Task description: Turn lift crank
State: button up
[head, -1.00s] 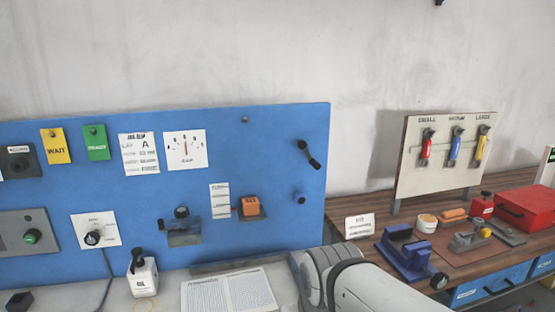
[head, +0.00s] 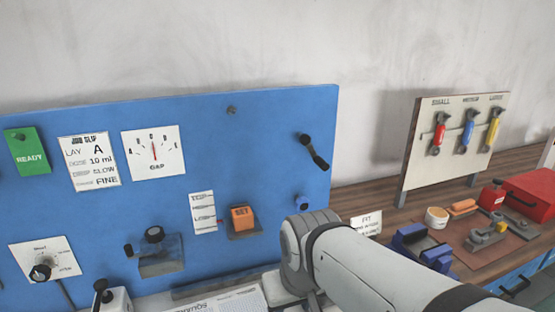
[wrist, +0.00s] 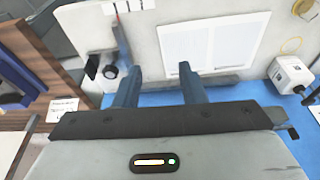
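A black crank handle (head: 312,150) sits on the right part of the blue panel, slanting down to the right. A second black crank (head: 153,235) with a side knob is on a small block lower on the panel. No readable label tells which one is the lift crank. Between them are a stepped scale card (head: 203,212) and an orange SET block (head: 242,217). My gripper (wrist: 157,75) shows in the wrist view with its two fingers apart and nothing between them. In the head view my arm covers the lower right of the panel, and the fingers are hidden.
A wooden bench at right holds a FIT card (head: 366,223), blue tool (head: 420,245) and red box (head: 530,200). Wall space above the panel is clear.

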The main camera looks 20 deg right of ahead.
jog(key=shift+o, duration=0.2)
jog(key=w+d+r+m+t+h, duration=0.1)
jog(key=w+d+t+h, duration=0.1)
jog(key=w+d, duration=0.4)
jog(key=shift+w+d+r+m+t, duration=0.2)
jog(key=shift+w+m+t, duration=0.2)
jog(key=n+t+y, duration=0.1)
jog(key=t+y, duration=0.1)
jog(key=t, duration=1)
send_near(320, 158)
jog(key=shift+w+d+f, duration=0.1)
jog(key=shift+w+f, duration=0.2)
jog(key=shift+w, duration=0.3)
jog(key=shift+w+d+f, duration=0.1)
jog(key=shift+w+f, duration=0.15)
jog(key=shift+w, duration=0.35)
jog(key=shift+w+r+n, duration=0.1)
jog(key=shift+w+n, duration=0.1)
jog(key=shift+n, duration=0.1)
jog(key=shift+y, duration=0.3)
jog(key=w+p, duration=0.1)
jog(key=w, duration=0.6)
jog(key=shift+w+a, duration=0.15)
jog(key=shift+a, duration=0.05)
jog(key=shift+c, duration=0.4)
